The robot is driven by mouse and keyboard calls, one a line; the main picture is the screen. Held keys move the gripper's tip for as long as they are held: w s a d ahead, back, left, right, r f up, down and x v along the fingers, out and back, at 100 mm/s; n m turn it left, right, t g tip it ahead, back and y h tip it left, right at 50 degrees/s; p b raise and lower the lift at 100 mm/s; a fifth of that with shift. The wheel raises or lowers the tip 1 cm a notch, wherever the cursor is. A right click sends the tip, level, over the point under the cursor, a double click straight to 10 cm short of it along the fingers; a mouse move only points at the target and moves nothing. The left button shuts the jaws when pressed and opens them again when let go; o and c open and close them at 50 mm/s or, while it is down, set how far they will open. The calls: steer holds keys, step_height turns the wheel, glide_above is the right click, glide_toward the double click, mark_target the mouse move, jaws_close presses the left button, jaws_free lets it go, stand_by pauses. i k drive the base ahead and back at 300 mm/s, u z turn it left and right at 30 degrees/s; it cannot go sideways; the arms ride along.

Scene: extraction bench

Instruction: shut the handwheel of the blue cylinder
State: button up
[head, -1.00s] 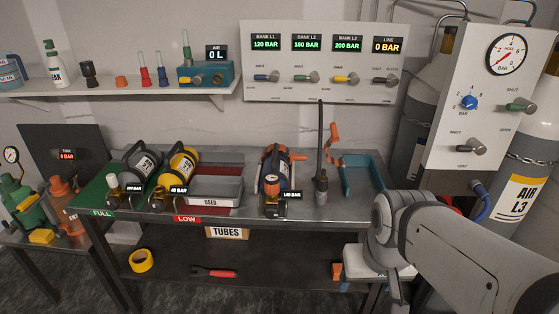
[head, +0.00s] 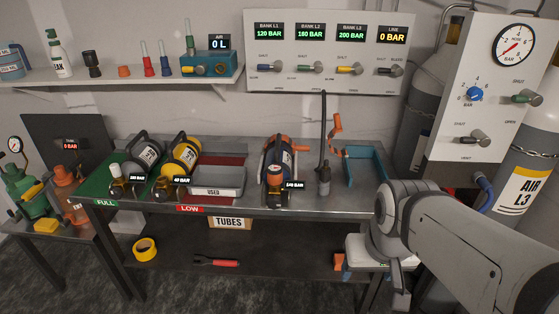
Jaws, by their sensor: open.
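A dark blue cylinder (head: 268,157) lies on the bench right of centre, held among orange parts, with its valve end towards me. A small tag beside it reads about 140 BAR. At the valve end is a dark fitting (head: 274,201) with orange and pale parts above it. The handwheel cannot be told apart clearly, nor whether it is open or shut. My arm comes in from the right, well apart from the cylinder. My gripper is not visible.
A black cylinder (head: 146,153) and a yellow cylinder (head: 184,155) lie to the left, beside the USED tray (head: 217,193). The gauge panel (head: 473,120) rises at right.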

mark_target(274, 201)
steer(key=z, duration=1.85)
steer(key=k, duration=1.55)
steer(key=u, duration=0.7)
steer(key=i, duration=1)
